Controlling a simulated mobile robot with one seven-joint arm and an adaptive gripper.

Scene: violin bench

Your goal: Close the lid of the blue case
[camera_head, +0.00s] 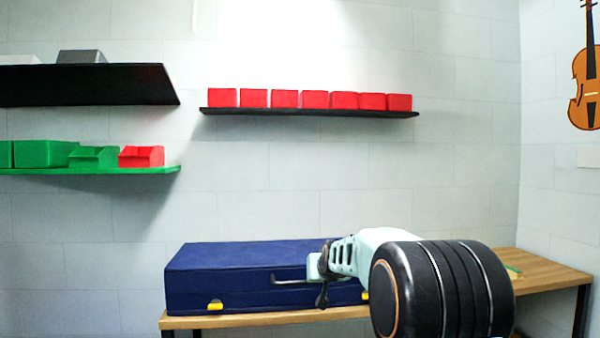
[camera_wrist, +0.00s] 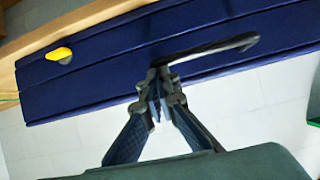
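The blue case (camera_head: 235,265) lies on the wooden bench. Its lid (camera_head: 250,254) appears down, with no opening showing above the front face. A yellow latch (camera_head: 215,305) is at the front left; a second yellow latch (camera_head: 365,295) is partly hidden by my arm. A dark handle (camera_head: 290,281) sticks out from the front. My gripper (camera_head: 321,283) is in front of the case by the handle's right end. In the wrist view, the fingertips (camera_wrist: 158,88) are together, beside one end of the handle (camera_wrist: 215,47); I cannot tell whether they touch it.
The bench (camera_head: 540,268) has free room at the right, with a small green item (camera_head: 513,270) there. Shelves above carry red boxes (camera_head: 314,99) and green boxes (camera_head: 45,153). A violin (camera_head: 586,85) hangs on the right wall.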

